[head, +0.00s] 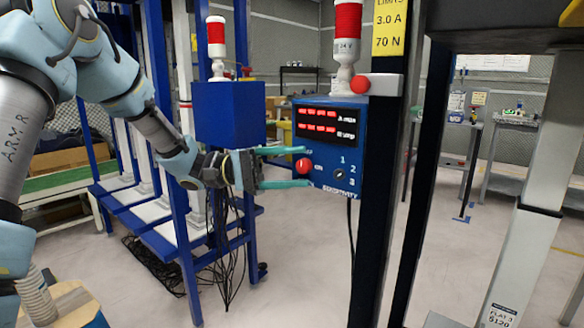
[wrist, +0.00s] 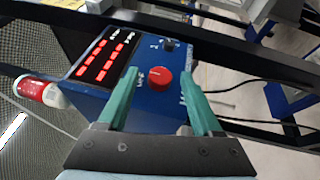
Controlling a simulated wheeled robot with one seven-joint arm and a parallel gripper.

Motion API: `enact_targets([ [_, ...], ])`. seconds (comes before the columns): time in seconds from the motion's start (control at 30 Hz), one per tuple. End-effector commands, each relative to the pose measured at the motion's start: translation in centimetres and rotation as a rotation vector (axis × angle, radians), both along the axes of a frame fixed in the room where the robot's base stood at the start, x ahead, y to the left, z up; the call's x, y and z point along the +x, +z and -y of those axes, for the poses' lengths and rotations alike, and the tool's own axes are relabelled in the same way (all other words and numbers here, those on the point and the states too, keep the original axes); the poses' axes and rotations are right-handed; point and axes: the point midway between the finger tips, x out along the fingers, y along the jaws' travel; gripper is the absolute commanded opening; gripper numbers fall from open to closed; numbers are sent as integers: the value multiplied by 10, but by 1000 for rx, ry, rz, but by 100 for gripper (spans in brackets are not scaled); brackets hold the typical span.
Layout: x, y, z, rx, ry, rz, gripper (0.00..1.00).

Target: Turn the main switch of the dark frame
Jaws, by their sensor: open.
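The main switch is a round red knob (head: 304,166) on the lower left of a blue control box (head: 352,135), which is fixed to a dark upright frame (head: 378,215). My gripper (head: 287,167) is open, with its green fingers pointing at the box. In the head view one finger is above the knob's height and one below. In the wrist view the red knob (wrist: 158,80) lies between and beyond the two fingertips (wrist: 158,85). I cannot tell whether either finger touches it. A small black selector dial (head: 339,173) numbered 1 to 3 sits to its right.
Red digit displays (head: 318,120) fill the box's upper face. A red-and-white lamp (head: 347,45) stands above it, and a red button (head: 361,85) juts from the frame. A blue frame with a blue box (head: 228,112) stands left, with hanging cables. Open floor lies below.

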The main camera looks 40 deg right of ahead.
Motion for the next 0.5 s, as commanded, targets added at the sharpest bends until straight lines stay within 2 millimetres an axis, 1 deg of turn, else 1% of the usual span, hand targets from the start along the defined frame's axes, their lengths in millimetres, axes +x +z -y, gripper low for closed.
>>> enact_targets([
  [0.13,2,-1,-1,0,1,0,67],
  [0.23,9,-3,-7,0,2,0,67],
  [0.37,28,-6,-21,-1,4,0,67],
  [0.5,50,-10,-38,0,5,0,67],
])
